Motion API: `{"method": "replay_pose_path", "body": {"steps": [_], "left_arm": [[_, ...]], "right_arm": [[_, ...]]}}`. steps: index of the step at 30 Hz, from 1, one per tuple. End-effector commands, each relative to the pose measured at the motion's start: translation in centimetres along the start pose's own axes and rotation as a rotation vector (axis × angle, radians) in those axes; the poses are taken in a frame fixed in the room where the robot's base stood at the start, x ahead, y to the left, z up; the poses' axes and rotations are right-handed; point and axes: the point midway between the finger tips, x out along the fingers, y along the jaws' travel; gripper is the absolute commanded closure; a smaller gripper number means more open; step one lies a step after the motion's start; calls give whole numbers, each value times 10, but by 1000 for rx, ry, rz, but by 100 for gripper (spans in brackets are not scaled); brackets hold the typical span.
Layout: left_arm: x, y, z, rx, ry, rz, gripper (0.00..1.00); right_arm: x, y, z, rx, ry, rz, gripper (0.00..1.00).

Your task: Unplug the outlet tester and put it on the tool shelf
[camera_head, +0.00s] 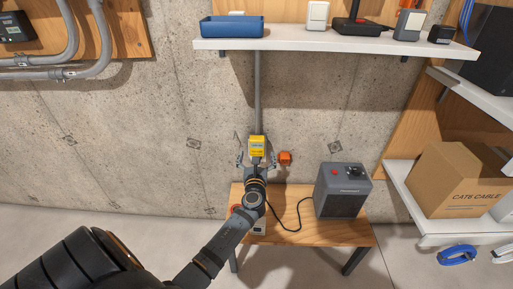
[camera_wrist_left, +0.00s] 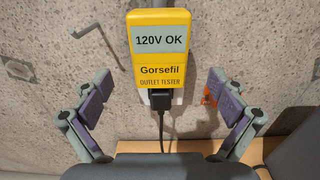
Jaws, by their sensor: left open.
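The yellow outlet tester (camera_head: 257,143) sits on the concrete wall at the bottom of a grey conduit. In the left wrist view the tester (camera_wrist_left: 160,70) reads "120V OK" and "Gorsefil OUTLET TESTER". A black plug (camera_wrist_left: 160,101) with a cord hanging down is just below it. My left gripper (camera_head: 257,161) is open in front of the wall. In the wrist view its fingers (camera_wrist_left: 164,104) stand wide apart on either side of the tester's lower part, not touching it. The tool shelf (camera_head: 330,40) is the white board above. My right gripper is not in view.
The shelf carries a blue tray (camera_head: 232,28), a white switch box (camera_head: 317,15), and several dark devices at its right. A wooden bench (camera_head: 310,231) below holds a grey heater (camera_head: 341,194). An orange item (camera_head: 285,158) is on the wall. A cardboard box (camera_head: 458,182) sits at right.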

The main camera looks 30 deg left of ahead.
Motion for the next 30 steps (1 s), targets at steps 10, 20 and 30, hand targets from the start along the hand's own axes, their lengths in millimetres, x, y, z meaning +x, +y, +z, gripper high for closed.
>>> {"method": "replay_pose_path", "body": {"steps": [10, 20, 30], "left_arm": [[13, 0, 0, 0, 0, 0, 4], [12, 0, 0, 0, 0, 0, 4], [12, 0, 0, 0, 1, 0, 4]], "right_arm": [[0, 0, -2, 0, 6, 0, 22], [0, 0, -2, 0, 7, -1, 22], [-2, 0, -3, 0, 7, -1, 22]]}}
